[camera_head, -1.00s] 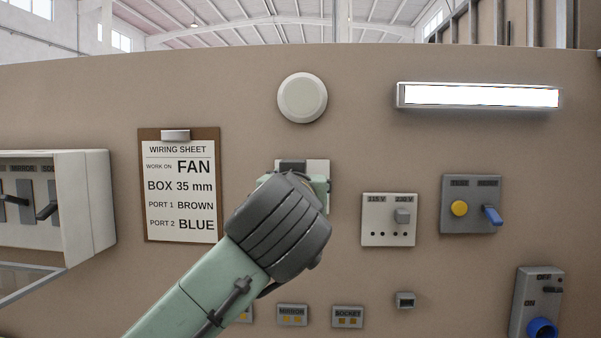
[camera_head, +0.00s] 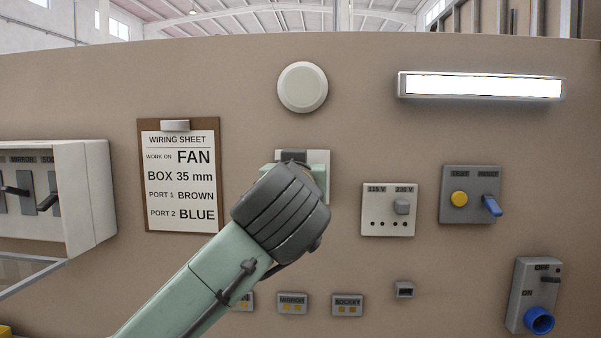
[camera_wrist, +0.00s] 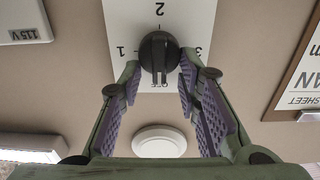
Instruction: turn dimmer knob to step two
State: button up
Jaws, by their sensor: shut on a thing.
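The dimmer knob (camera_wrist: 159,58) is round and black with a raised grip bar, on a white plate (camera_wrist: 185,18) marked 1, 2, 3 and OFF. In the wrist view the plate appears upside down, with 2 at the top and OFF below the knob. In the head view my wrist covers the knob, and only part of the plate (camera_head: 322,185) shows.
A wiring sheet (camera_head: 180,180) hangs left of the plate. A round white fitting (camera_head: 302,87) is above, and small labelled plates (camera_head: 292,303) are below.

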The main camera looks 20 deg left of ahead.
jog(key=shift+c, duration=1.4)
jog(key=shift+d, duration=0.1)
